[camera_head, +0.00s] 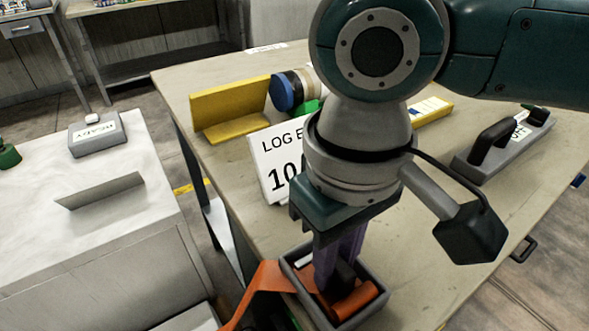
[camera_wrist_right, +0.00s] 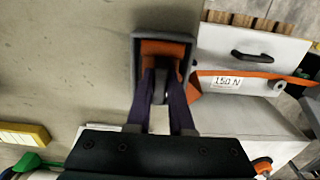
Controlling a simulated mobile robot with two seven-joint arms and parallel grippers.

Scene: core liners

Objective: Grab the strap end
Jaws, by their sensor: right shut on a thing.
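The orange strap (camera_head: 258,292) runs up from the lower edge of the head view into a small grey tray (camera_head: 373,308) on the table's near side. In the wrist view the strap (camera_wrist_right: 262,74) lies beside the tray (camera_wrist_right: 136,60), and an orange part (camera_wrist_right: 166,48) shows inside the tray. My right gripper (camera_head: 335,282) points down into the tray with its purple fingers shut on the strap end, which they mostly hide. The fingers (camera_wrist_right: 161,80) close together there in the wrist view. My left gripper is not in view.
A white sign (camera_head: 268,160), a yellow angled rest (camera_head: 232,108) and a blue-ended core (camera_head: 285,90) stand farther back on the table. A grey tool with black handles (camera_head: 505,140) lies at right. A white-topped bench (camera_head: 120,215) stands at left across a gap.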

